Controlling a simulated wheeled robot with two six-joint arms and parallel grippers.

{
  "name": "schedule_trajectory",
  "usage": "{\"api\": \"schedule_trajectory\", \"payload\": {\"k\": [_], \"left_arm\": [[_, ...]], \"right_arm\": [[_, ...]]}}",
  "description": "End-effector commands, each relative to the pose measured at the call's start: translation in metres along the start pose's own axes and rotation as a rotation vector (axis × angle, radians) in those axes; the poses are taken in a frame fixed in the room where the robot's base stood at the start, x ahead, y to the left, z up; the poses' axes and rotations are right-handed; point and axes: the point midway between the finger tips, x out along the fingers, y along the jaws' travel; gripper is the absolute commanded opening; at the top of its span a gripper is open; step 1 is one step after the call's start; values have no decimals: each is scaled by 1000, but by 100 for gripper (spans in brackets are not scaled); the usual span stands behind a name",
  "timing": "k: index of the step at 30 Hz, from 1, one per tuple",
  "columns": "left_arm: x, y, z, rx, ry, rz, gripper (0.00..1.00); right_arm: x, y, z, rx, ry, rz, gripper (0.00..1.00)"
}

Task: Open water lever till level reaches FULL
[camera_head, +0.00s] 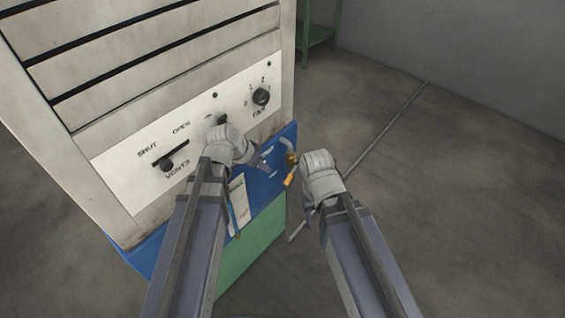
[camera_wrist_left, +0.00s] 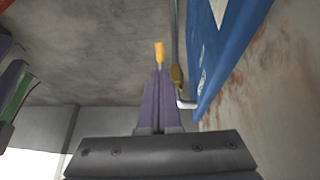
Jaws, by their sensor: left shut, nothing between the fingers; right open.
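The water lever is a small yellow handle (camera_head: 290,178) on the pipe at the right corner of the machine's blue band. In the left wrist view a yellow handle end (camera_wrist_left: 159,54) shows just past my fingertips; contact cannot be told. My left gripper (camera_head: 265,166) is shut and empty, in front of the blue band, left of the lever. Its purple fingers are together in the left wrist view (camera_wrist_left: 158,98). My right gripper (camera_head: 306,203) is open, just right of and below the lever. A pale upright strip (camera_head: 239,202), possibly the level gauge, is on the blue band; its reading is too small to tell.
The machine's white panel (camera_head: 130,143) carries a black VENTS lever (camera_head: 170,160) and a FAN knob (camera_head: 261,97). A thin pipe (camera_head: 296,228) runs down beside the machine's corner. A green stand (camera_head: 318,34) is at the back; the concrete floor to the right is clear.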

Motion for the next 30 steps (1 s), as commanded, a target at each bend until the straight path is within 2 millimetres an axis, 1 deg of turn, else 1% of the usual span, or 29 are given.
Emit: {"api": "schedule_trajectory", "payload": {"k": [1,3,8,11,14,30], "left_arm": [[-8,-3,-5,3,8,-2,0],[-10,-4,-7,6,17,-4,0],[-9,-5,-8,8,22,-4,0],[-4,-6,-7,9,22,-4,0],[7,-6,-6,9,21,-4,0],[94,-6,-7,9,21,-3,0]], "right_arm": [[-8,1,0,0,0,0,50],[-10,1,1,1,0,0,50],[-9,1,1,1,0,0,50],[-4,0,0,0,0,0,50],[6,-1,0,0,0,0,50],[80,-8,-5,-1,0,0,50]]}}
